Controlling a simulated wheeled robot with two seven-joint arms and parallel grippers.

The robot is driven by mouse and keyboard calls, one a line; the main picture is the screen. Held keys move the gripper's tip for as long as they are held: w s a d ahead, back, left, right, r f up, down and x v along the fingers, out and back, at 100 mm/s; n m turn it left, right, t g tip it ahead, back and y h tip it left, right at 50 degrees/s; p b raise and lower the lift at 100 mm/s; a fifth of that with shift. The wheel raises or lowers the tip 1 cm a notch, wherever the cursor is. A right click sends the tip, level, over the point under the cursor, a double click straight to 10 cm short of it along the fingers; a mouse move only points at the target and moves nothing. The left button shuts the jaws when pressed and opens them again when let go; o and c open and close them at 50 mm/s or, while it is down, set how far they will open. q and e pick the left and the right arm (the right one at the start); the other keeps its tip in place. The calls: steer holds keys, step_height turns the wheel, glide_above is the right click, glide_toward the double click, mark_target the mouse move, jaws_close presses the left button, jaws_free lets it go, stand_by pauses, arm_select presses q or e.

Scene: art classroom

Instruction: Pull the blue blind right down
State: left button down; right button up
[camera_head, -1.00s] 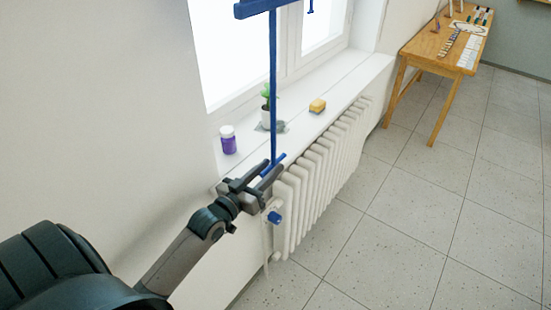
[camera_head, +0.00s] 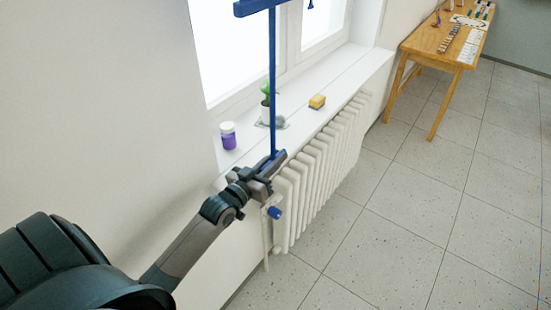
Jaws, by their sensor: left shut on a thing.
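The blue blind (camera_head: 252,7) shows only as its bottom bar at the top edge of the view, in front of the window; the rest is out of view. A thin blue rod (camera_head: 272,85) hangs straight down from the bar and ends in a short crosswise handle (camera_head: 274,155). My left gripper (camera_head: 272,164) is shut on the handle at the rod's lower end, just in front of the sill and above the radiator's near end. Its fingers partly hide the handle. My right gripper is not in view.
A white sill (camera_head: 335,85) holds a purple jar (camera_head: 228,136), a potted cactus (camera_head: 266,108) behind the rod, and a yellow sponge (camera_head: 317,102). A white radiator (camera_head: 320,170) with a blue valve knob (camera_head: 275,212) stands below. A wooden table (camera_head: 440,52) is far right. The floor between is clear.

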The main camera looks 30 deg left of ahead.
arm_select(q)
step_height(320, 180, down, 5)
steer(key=b, duration=0.3)
steer(key=c, duration=1.8)
jaws_free()
steer(key=shift+a, duration=0.1)
steer(key=shift+o, duration=0.2)
steer(key=s+a+b, duration=0.1)
steer(key=s+b, duration=0.4)
steer(key=s, duration=1.2)
steer(key=shift+s+a, duration=0.2)
